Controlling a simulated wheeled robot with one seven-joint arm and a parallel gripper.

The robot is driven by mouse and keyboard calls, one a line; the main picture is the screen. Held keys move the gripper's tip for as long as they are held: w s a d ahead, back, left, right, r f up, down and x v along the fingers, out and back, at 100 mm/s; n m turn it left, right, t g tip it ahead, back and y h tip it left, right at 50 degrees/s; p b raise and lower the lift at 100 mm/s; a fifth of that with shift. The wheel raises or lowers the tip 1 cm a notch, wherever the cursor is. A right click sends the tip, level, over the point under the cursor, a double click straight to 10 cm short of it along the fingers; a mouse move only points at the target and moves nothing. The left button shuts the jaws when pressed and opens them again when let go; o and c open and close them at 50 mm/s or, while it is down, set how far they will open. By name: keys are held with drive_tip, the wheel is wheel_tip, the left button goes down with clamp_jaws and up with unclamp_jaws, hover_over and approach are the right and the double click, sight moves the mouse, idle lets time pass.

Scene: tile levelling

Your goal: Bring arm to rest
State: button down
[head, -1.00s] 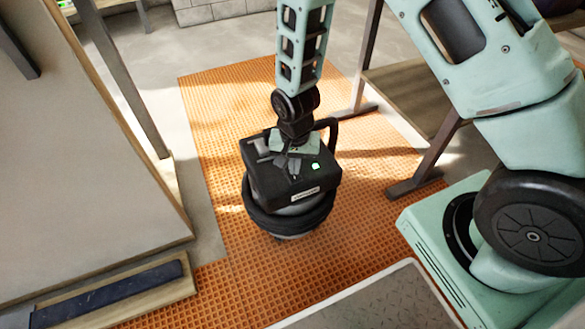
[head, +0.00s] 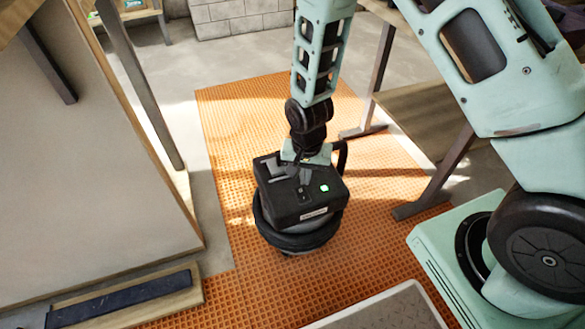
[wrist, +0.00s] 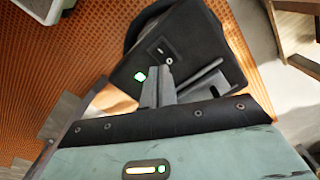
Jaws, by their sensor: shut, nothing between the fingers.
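My gripper (head: 304,188) points down over the top of a black boxy machine (head: 315,212) with a rounded base, standing on orange flooring. Its fingers are shut with nothing between them. In the wrist view the closed grey fingers (wrist: 165,88) reach over the machine's dark top (wrist: 190,38), beside a small switch panel (wrist: 160,50). A green light (head: 324,188) glows on the machine's top; it also shows in the wrist view (wrist: 140,76). I cannot tell whether the fingertips touch the machine.
Orange gridded matting (head: 245,130) surrounds the machine. A large pale board (head: 90,170) on a frame stands to the left, with a low wooden ledge (head: 185,295) at its foot. A dark-legged wooden bench (head: 415,115) stands to the right. Grey blocks (head: 235,17) are at the back.

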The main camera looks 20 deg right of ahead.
drive_tip(key=s+a+r+n, duration=0.3)
drive_tip(key=a+r, duration=0.2)
drive_tip(key=r, duration=0.4)
drive_tip(key=s+a+r+n, duration=0.1)
drive_tip(key=s+r+n, duration=1)
drive_tip(key=s+r, duration=0.6)
wheel_tip(320, 180, up, 27)
drive_tip(key=p, duration=2.7)
drive_tip(key=shift+a+f+y, duration=0.15)
drive_tip(key=shift+y, duration=0.15)
